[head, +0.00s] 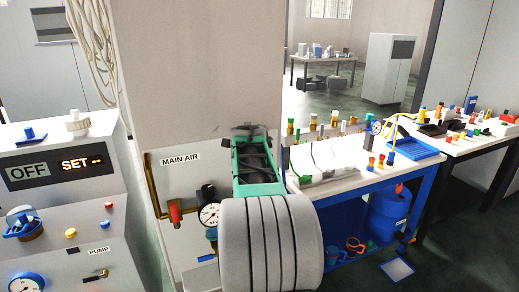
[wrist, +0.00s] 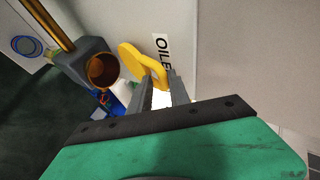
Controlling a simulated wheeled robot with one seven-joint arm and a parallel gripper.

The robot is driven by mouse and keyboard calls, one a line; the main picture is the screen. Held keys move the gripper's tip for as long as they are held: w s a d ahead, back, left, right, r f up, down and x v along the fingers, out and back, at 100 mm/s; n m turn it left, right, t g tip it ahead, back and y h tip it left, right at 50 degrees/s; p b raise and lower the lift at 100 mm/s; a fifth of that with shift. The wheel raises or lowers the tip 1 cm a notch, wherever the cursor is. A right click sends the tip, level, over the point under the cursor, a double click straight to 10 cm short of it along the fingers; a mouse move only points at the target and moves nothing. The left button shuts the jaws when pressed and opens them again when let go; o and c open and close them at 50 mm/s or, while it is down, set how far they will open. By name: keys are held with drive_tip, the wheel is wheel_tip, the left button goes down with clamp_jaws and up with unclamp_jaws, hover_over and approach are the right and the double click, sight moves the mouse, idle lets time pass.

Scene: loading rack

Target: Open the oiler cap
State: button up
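In the wrist view, the oiler cup (wrist: 102,70) is a dark grey cup with a brown inside, and its mouth is uncovered on the side I see. The yellow oiler cap (wrist: 136,62) stands tilted up beside the mouth, to its right. My gripper (wrist: 161,77) has two grey fingers a small gap apart. The near end of the cap reaches the fingertips and seems to lie between them. I cannot tell whether the fingers press on it. In the head view my green hand (head: 258,165) is in front of the cabinet, and my arm hides the oiler.
A partly hidden OILER label (wrist: 162,52) is on the panel behind the cap. In the head view, a pressure gauge (head: 210,215) and a red-handled valve (head: 175,212) are left of my arm. A crowded workbench (head: 335,158) stands to the right, and a control console (head: 70,185) to the left.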

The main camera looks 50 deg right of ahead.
drive_tip(key=shift+o, duration=0.3)
drive_tip(key=shift+w+f, duration=0.1)
drive_tip(key=shift+f, duration=0.05)
drive_tip(key=b+v, duration=0.2)
drive_tip(key=v, duration=0.6)
drive_tip(key=shift+d, duration=0.1)
